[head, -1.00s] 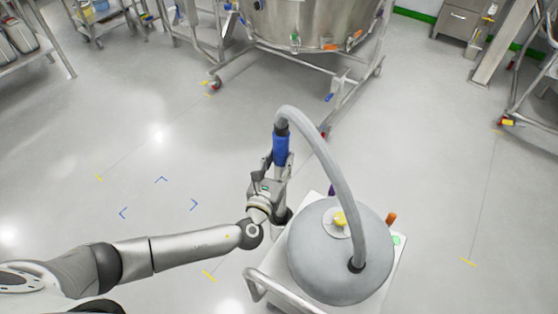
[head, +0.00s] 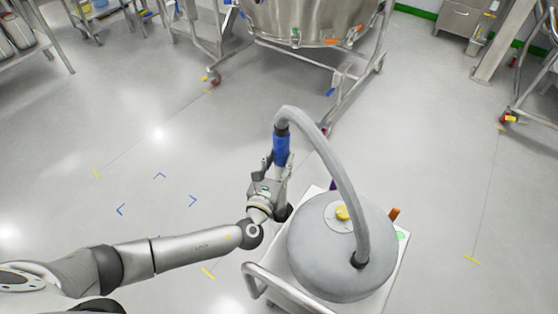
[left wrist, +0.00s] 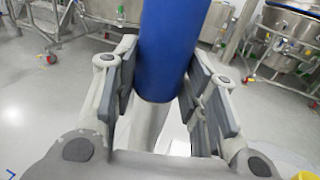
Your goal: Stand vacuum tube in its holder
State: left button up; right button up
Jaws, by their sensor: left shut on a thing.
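The vacuum tube has a blue grip (head: 281,150) and a pale metal pipe below it, with a grey hose (head: 335,175) leaving its top. It stands nearly upright. My left gripper (head: 277,168) is shut around it at the lower part of the blue grip. In the left wrist view the blue grip (left wrist: 175,50) sits between the finger pads, with the pale pipe (left wrist: 149,122) below. A dark round piece (head: 284,213) shows beside my wrist at the cart's edge, possibly the holder. My wrist hides the tube's lower end, so I cannot tell if it is seated. My right gripper is out of view.
The grey vacuum drum (head: 320,270) with a yellow knob (head: 343,213) sits on a white cart with a push handle (head: 252,282). A large steel vessel (head: 310,20) on a wheeled frame stands behind. The floor at left is open.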

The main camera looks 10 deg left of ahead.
aim_at(279, 174)
pick_arm(q)
jog(key=shift+f+b, duration=0.95)
jog(key=shift+f, duration=0.2)
jog(key=shift+f+b, duration=0.65)
jog(key=shift+f, duration=0.05)
jog(key=shift+f+b, duration=0.5)
jog(key=shift+f, duration=0.05)
jog(key=shift+f+b, duration=0.35)
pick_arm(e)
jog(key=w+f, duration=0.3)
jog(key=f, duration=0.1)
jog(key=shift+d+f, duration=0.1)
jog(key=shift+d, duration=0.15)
